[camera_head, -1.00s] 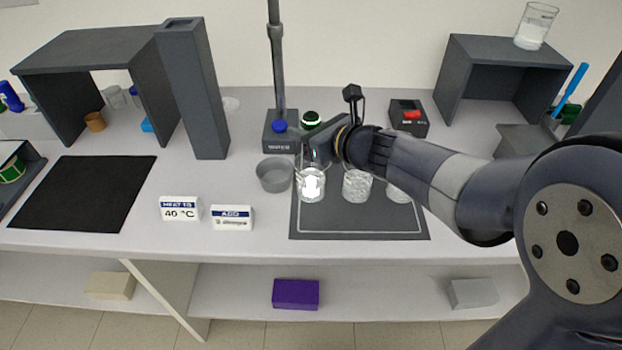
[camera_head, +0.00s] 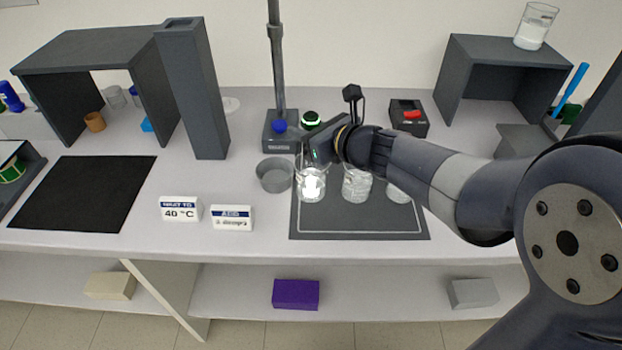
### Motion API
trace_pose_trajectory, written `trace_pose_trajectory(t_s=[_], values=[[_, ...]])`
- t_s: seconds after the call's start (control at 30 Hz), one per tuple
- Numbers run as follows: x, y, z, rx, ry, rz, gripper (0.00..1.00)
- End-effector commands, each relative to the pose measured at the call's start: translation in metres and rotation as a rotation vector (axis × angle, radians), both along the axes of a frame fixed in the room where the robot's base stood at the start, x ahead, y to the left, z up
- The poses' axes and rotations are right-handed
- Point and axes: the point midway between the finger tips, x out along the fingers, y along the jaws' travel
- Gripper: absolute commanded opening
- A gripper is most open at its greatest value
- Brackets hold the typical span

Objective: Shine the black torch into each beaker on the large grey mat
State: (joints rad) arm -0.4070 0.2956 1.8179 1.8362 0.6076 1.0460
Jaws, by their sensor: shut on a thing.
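My gripper (camera_head: 312,158) is over the left part of the large grey mat (camera_head: 365,221), just above the left beaker (camera_head: 311,188). That beaker glows bright white inside. The middle beaker (camera_head: 356,186) stands to its right with pale, cloudy contents and no such glow. The right beaker (camera_head: 398,192) is partly hidden behind my arm. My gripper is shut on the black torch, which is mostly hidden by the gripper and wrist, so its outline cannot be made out.
A grey round dish (camera_head: 274,176) stands just left of the mat. A stand with a pole (camera_head: 278,75) rises behind. Two small signs (camera_head: 232,217) stand at the front. A tall grey column (camera_head: 192,95) and a black mat (camera_head: 85,193) are at the left.

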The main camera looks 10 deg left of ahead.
Motion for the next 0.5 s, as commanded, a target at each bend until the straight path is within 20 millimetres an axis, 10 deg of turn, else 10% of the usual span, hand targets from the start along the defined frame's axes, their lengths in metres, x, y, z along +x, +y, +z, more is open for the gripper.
trace_pose_trajectory(t_s=[0.5], values=[[0.000, 0.000, 0.028, 0.000, -0.001, 0.000, 0.00]])
